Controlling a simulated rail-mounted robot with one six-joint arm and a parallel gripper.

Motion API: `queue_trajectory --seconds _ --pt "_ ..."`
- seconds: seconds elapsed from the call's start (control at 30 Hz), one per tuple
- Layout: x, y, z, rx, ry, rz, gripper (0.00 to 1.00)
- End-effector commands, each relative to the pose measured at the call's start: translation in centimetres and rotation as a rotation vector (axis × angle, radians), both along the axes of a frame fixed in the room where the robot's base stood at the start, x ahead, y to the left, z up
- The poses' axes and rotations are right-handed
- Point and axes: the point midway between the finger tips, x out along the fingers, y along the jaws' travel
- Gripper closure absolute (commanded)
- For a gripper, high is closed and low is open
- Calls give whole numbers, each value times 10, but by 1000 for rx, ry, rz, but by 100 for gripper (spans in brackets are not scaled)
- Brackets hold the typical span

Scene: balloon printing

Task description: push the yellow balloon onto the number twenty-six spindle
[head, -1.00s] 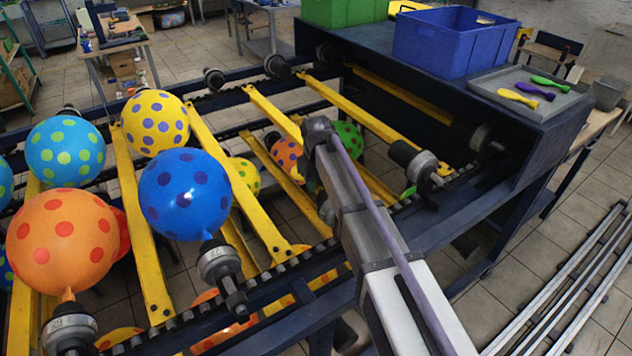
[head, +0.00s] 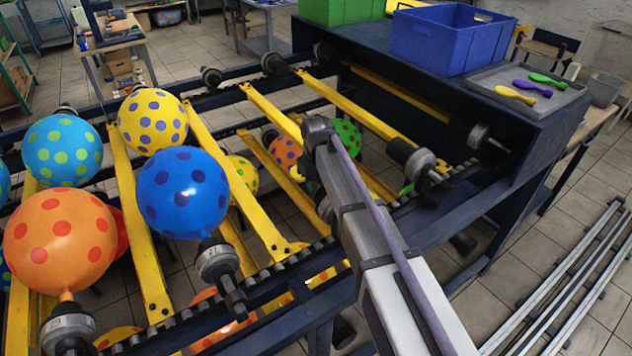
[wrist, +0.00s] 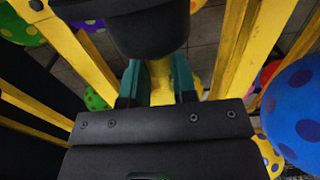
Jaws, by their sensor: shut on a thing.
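In the wrist view my gripper (wrist: 159,82) has its two teal fingers closed on the yellow balloon (wrist: 162,88), a narrow yellow piece showing between them. A black rounded spindle (wrist: 146,25) fills the top centre, just beyond the fingertips. It covers the balloon's far end, so I cannot tell whether the balloon touches it or is over it. No number is readable on it. In the head view my own arm hides the gripper and that spindle.
Inflated dotted balloons, including a blue one (head: 182,193) and an orange one (head: 60,243), stand on spindles at left. Yellow crossbars (head: 233,185) run across the machine. A grey tray (head: 560,104) with flat yellow, purple and green balloons and a blue crate (head: 450,42) sit on the machine's top.

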Motion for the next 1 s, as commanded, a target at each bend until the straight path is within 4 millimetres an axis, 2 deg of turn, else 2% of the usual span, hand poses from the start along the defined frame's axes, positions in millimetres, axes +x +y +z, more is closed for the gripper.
queue_trajectory --seconds 0.17,0.2,0.5,0.77,1.0 --pt "0 0 0 -1 1 0 93" --pt "0 0 0 -1 1 0 72" --pt "0 0 0 -1 1 0 44" --pt "0 0 3 -1 1 0 44" --pt "0 0 36 -1 1 0 44"
